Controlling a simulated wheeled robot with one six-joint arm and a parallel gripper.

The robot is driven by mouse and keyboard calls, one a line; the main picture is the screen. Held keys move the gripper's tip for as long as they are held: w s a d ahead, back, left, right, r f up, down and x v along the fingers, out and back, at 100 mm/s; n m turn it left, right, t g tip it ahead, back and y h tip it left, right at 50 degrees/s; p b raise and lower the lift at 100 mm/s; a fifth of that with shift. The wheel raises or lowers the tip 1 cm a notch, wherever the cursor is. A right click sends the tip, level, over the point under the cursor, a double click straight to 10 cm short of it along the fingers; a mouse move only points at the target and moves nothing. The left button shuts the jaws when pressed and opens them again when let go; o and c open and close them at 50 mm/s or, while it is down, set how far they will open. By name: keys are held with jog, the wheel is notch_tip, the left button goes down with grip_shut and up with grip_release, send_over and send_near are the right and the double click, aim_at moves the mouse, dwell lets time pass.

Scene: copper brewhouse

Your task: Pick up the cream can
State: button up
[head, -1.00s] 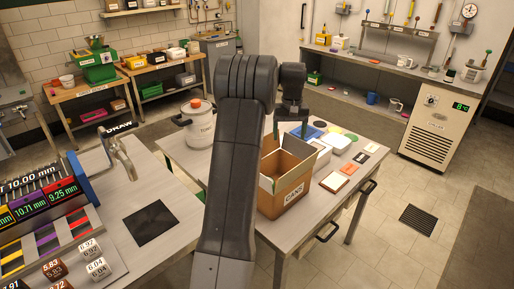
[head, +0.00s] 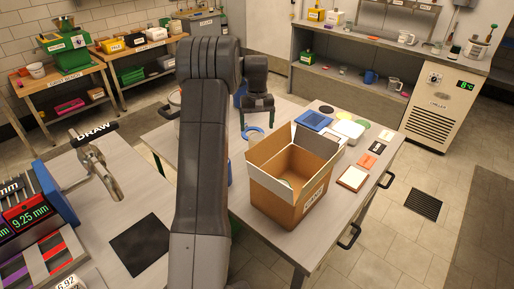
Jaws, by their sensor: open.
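No cream can shows clearly. An open cardboard box (head: 272,205) with a label on its front stands on the grey table, flaps up. A small pale shape (head: 286,182) shows inside it; I cannot tell what it is, and the near wall hides most of the inside. My gripper (head: 257,122) points down behind the box, toward its far left corner. Its two fingers are apart with nothing seen between them. A blue ring (head: 253,133) lies on the table below it.
My arm hides the table's left part. A counter with a tap (head: 95,165) and dark mat (head: 141,243) is at left.

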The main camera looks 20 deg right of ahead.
aim_at(257, 136)
notch_tip(257, 136, down, 9)
jog(key=shift+s+a+r+p, duration=0.1)
jog(key=shift+r+p, duration=0.1)
jog(key=shift+p, duration=0.45)
jog(key=c, duration=1.2)
